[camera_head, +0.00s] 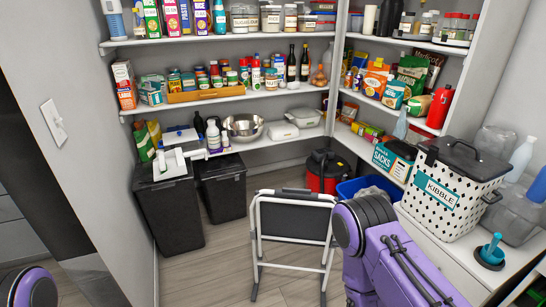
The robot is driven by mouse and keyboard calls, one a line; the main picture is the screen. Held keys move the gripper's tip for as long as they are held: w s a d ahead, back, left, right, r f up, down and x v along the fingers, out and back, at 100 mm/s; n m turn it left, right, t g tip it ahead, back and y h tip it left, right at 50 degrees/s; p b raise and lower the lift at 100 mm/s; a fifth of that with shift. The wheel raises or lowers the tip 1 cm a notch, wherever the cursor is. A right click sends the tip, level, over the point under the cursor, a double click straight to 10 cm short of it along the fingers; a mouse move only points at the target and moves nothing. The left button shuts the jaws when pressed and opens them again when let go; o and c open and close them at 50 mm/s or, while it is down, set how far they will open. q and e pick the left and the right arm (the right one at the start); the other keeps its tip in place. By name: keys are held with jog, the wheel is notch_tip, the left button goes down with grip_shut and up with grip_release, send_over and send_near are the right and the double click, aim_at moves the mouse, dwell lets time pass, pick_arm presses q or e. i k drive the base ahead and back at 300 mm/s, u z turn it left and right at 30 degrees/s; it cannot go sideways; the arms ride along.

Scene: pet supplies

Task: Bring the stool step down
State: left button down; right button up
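My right purple arm covers the stool's right side. That arm's gripper is not visible. Only a rounded purple part of my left arm shows at the bottom left corner, and its gripper is out of view.
Two black bins (172,212) stand left of the stool. A red and black canister (322,172) and a blue tub (350,188) are behind it. A dotted kibble box (452,187) sits on the right counter. Filled shelves line the back. Floor (205,268) left of the stool is clear.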

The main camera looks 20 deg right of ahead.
aim_at(305, 223)
jog(key=i, duration=1.25)
jog(key=z, duration=1.55)
